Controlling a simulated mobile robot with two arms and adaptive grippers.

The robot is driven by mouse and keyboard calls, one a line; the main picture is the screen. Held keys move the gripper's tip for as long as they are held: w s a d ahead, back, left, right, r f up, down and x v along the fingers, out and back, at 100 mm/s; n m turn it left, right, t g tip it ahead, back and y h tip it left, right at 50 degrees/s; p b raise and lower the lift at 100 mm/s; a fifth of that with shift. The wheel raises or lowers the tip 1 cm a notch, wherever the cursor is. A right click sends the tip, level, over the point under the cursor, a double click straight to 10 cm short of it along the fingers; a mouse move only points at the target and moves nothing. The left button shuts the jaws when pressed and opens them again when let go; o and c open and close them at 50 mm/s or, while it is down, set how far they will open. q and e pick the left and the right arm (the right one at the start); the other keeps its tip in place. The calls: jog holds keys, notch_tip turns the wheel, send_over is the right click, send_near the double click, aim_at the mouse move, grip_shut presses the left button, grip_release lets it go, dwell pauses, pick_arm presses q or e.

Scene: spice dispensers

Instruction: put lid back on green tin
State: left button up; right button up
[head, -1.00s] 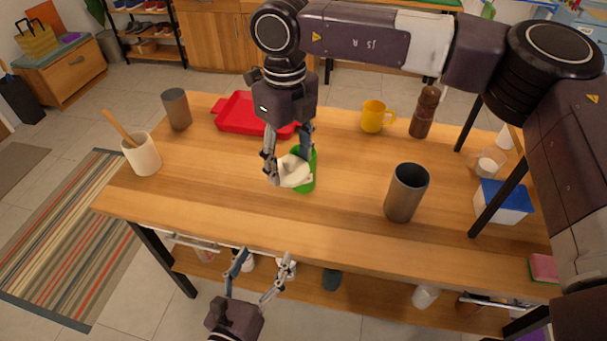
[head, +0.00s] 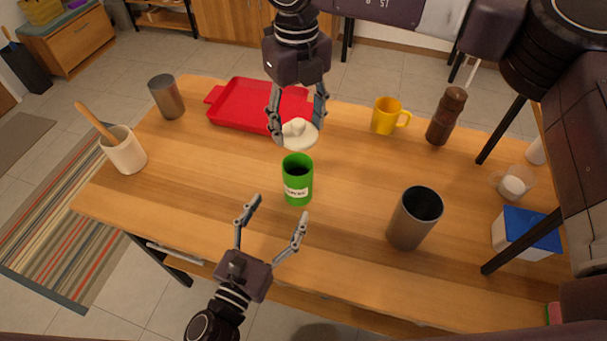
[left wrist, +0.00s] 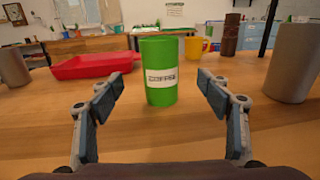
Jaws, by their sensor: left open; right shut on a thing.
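The green tin (head: 298,187) stands upright and open on the table, with a white label. Its dark inside shows from above in the head view. In the left wrist view the tin (left wrist: 161,82) stands ahead, between and beyond my open fingers. My left gripper (head: 275,215) is open and empty at the front of the tin, apart from it. My right gripper (head: 298,112) is shut on the cream-white lid (head: 299,133), which has a small knob. The lid is behind the tin in the head view, apart from it, near the red tray.
A red tray (head: 240,118) lies behind and left. A yellow mug (head: 385,116) and a brown grinder (head: 446,118) stand at the back right. A grey cup (head: 413,222) stands right of the tin. A utensil pot (head: 124,153) and a metal cup (head: 167,98) stand at the left.

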aim_at(303, 165)
pick_arm(q)
jog(key=shift+s+a+r, duration=0.2)
jog(key=shift+s+a, duration=0.05)
jog(key=shift+s, duration=0.2)
pick_arm(e)
jog(key=shift+s+a+r, duration=0.3)
jog(key=shift+s, duration=0.35)
pick_arm(q)
jog(key=shift+w+d, duration=0.15)
jog(key=shift+w, duration=0.1)
pick_arm(e)
jog(key=shift+w, duration=0.15)
pick_arm(q)
jog(key=x, duration=1.1)
jog(key=shift+w+d+f, duration=0.1)
jog(key=shift+w, duration=0.3)
pick_arm(e)
jog(key=shift+w+d+f, duration=0.1)
pick_arm(q)
jog(key=shift+c, duration=0.4)
jog(key=c, duration=1.7)
jog(key=shift+c, duration=0.2)
pick_arm(e)
jog(key=shift+f, duration=2.5)
